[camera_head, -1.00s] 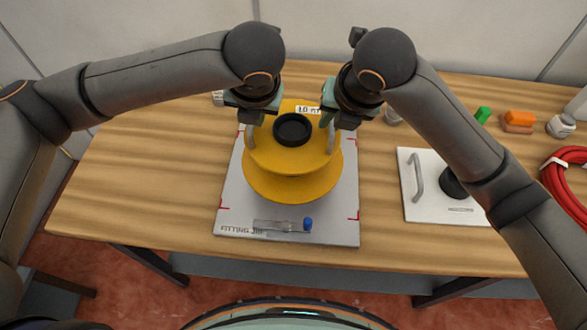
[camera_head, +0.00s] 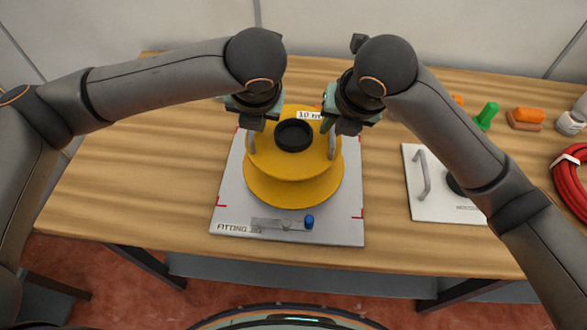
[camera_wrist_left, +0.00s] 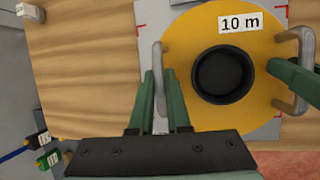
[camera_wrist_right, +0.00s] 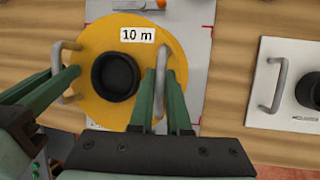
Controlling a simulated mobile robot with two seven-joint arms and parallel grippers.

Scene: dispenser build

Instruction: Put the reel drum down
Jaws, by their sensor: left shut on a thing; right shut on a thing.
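The yellow reel drum (camera_head: 292,188) with a black centre hub (camera_head: 294,135) is over the white fitting mat (camera_head: 232,215), upright; I cannot tell whether it touches the mat. My left gripper (camera_head: 251,143) is shut on the drum's left grey handle, which shows in the left wrist view (camera_wrist_left: 159,75). My right gripper (camera_head: 334,142) is shut on the right handle, which shows in the right wrist view (camera_wrist_right: 161,85). A "10 m" label (camera_wrist_right: 138,35) is on the drum's top. The far part of the mat is hidden behind the drum and arms.
A small blue-capped piece (camera_head: 309,222) lies on a grey strip at the mat's front. To the right are a white plate with a handle (camera_head: 424,175), a green piece (camera_head: 487,115), orange blocks (camera_head: 527,116) and a red coil (camera_head: 572,185). The table's left side is clear.

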